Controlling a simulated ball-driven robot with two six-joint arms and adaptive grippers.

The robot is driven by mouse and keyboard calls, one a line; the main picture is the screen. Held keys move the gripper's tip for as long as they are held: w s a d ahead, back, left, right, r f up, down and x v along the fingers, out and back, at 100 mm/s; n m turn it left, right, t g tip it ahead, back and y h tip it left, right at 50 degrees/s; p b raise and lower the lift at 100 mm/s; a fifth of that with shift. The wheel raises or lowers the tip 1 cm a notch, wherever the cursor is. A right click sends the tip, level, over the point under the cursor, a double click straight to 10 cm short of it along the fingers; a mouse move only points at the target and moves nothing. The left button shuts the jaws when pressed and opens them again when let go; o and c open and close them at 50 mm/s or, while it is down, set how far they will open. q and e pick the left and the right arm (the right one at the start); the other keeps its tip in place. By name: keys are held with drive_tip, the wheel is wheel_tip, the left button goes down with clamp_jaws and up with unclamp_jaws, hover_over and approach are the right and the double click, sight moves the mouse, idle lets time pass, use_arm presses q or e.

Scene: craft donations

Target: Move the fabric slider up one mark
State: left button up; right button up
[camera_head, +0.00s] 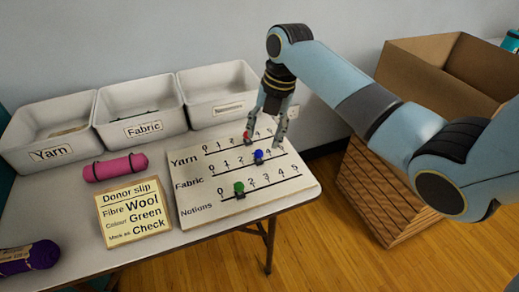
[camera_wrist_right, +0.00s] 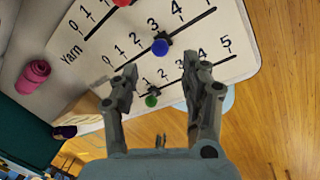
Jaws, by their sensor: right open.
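The slider board (camera_head: 188,221) lies on the table with three numbered rows, Yarn, Fabric and Notions. The blue slider (camera_head: 258,156) sits on the Fabric row, close to the 3 mark. It also shows in the right wrist view (camera_wrist_right: 160,47), just beyond the fingertips. The red slider (camera_head: 247,137) is on the Yarn row, partly behind a finger. The green slider (camera_head: 239,189) is on the Notions row near 1. My right gripper (camera_head: 265,138) is open and empty above the board's far part, its fingers pointing down. My left gripper is out of view.
White bins labelled Yarn (camera_head: 50,154), Fabric (camera_head: 143,128) and a third (camera_head: 228,108) line the back. A pink roll (camera_head: 115,167), a donor slip (camera_head: 105,217) and purple yarn (camera_head: 28,257) lie on the table. A cardboard box (camera_head: 410,73) stands right, off the table.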

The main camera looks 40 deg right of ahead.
sight(260, 151)
drive_tip(key=f, duration=0.4)
drive_tip(key=a+f, duration=0.1)
drive_tip(key=f, duration=0.1)
drive_tip(key=shift+w+f+b, duration=0.15)
drive_tip(key=shift+w+b, duration=0.2)
drive_tip(key=shift+w, duration=0.05)
drive_tip(key=shift+d, duration=0.1)
clamp_jaws()
